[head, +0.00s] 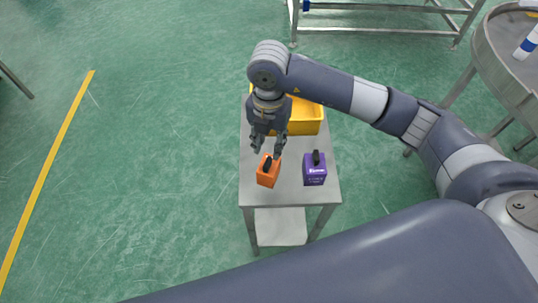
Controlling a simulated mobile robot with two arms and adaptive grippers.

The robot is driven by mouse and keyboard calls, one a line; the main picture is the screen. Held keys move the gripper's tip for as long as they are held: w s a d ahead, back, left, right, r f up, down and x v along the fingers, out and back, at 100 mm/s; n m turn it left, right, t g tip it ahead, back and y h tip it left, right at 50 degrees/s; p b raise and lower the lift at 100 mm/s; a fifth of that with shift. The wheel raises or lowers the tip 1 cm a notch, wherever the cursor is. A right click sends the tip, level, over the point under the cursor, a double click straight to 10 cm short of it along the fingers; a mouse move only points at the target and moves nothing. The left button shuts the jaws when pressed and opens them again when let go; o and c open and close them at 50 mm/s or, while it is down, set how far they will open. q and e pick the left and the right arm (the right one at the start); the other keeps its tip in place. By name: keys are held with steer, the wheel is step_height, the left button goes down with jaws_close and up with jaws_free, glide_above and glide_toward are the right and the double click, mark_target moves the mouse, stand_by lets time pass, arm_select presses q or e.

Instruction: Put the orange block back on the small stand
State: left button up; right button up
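The orange block (267,178) has a black knob on top and appears to rest on the top of the small metal stand (258,198), near its front left. My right gripper (267,150) points down from above, just behind the block's knob. Its two fingers are spread apart, with nothing visible between them. The fingertips are close to the knob; I cannot tell whether they touch it. My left gripper is not in view.
A purple block (315,176) with a black knob stands on the stand, right of the orange one. A yellow bin (308,118) sits at the back, partly hidden by my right arm. A round metal table (495,45) is at the upper right.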

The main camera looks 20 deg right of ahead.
steer(key=shift+r+b, duration=0.3)
steer(key=shift+r, duration=2)
steer(key=shift+a+f, duration=0.1)
